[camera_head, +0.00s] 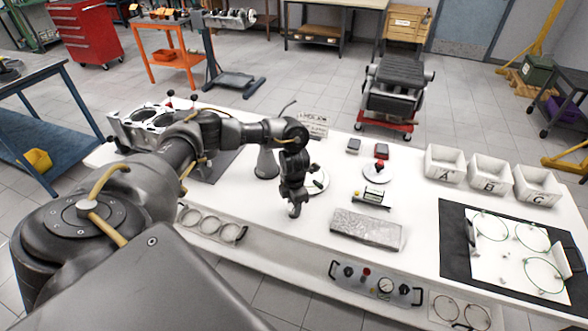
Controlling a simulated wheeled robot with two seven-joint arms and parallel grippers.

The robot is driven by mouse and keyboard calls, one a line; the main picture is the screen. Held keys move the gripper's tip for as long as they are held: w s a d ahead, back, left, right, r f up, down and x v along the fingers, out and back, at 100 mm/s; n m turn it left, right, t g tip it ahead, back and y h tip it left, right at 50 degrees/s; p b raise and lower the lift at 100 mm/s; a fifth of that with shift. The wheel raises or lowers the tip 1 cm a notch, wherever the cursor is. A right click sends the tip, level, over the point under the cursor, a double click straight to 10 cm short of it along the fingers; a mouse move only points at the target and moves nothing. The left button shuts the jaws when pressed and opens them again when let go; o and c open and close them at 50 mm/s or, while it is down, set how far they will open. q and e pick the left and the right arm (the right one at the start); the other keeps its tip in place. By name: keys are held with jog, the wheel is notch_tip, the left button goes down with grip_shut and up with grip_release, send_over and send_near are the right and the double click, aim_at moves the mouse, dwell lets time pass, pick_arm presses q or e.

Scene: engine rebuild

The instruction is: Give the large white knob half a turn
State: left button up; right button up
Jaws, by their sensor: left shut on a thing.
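My left arm reaches in from the left over the white workbench (225,180). My left gripper (293,207) points down near the middle of the bench and is shut. A small pale rounded piece (293,211) shows at its fingertips and looks like the large white knob; the gripper hides most of it. How far the knob is turned cannot be told. A white disc (321,184) lies just behind the gripper, partly covered by it. My right gripper is not in view.
Another white disc with a dark knob (376,170) is further right. A grey metal slab (366,229) and a small gauge box (372,197) lie right of the gripper. White bins (444,161) stand at the back right.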

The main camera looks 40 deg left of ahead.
pick_arm(q)
jog(key=shift+n, duration=0.4)
